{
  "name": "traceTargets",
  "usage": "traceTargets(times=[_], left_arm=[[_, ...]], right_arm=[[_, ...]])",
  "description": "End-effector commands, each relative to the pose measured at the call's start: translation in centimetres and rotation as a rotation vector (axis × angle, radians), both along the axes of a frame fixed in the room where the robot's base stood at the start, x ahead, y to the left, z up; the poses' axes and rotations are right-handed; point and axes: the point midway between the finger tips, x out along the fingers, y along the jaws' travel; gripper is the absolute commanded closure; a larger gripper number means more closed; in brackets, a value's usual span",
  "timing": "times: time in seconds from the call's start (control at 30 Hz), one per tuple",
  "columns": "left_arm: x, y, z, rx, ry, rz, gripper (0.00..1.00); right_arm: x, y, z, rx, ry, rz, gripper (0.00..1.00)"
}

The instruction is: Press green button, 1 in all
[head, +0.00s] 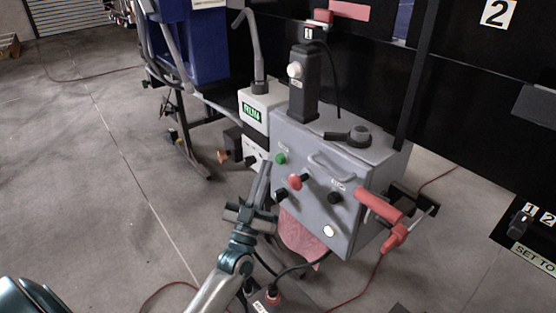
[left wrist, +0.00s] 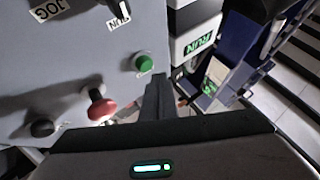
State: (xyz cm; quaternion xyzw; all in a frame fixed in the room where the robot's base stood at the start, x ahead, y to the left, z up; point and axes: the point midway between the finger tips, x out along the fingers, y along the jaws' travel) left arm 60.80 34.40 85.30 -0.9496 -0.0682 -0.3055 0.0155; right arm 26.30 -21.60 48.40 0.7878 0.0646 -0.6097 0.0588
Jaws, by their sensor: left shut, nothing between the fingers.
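The green button (head: 280,158) is a small round knob on the front face of a grey control box (head: 370,162). In the left wrist view the green button (left wrist: 145,62) shows whole, just beyond the fingertips. My left gripper (head: 265,167) is shut and empty, its fingers pointing up toward the panel, just left of and slightly below the green button. In the left wrist view the left gripper's fingers (left wrist: 158,88) end just below and right of the button. I cannot tell whether they touch the panel. My right gripper is not in view.
A red mushroom button (head: 295,181) and black knobs (head: 335,197) share the panel with the green button. A white device with a green display (head: 252,112) stands left of the box. A red handle (head: 380,205) sticks out at right. Cables lie on the floor.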

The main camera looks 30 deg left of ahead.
Motion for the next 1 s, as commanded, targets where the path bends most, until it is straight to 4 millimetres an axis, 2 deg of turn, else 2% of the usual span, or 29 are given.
traceTargets(times=[0.5, 1.0], left_arm=[[-3.8, 1.6, 0.1, 0.001, 0.002, 0.0, 1.0], [-4.2, 1.7, 0.0, 0.0, 0.0, 0.0, 1.0]], right_arm=[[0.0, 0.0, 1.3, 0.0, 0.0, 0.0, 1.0], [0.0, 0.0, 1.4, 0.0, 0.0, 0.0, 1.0]])
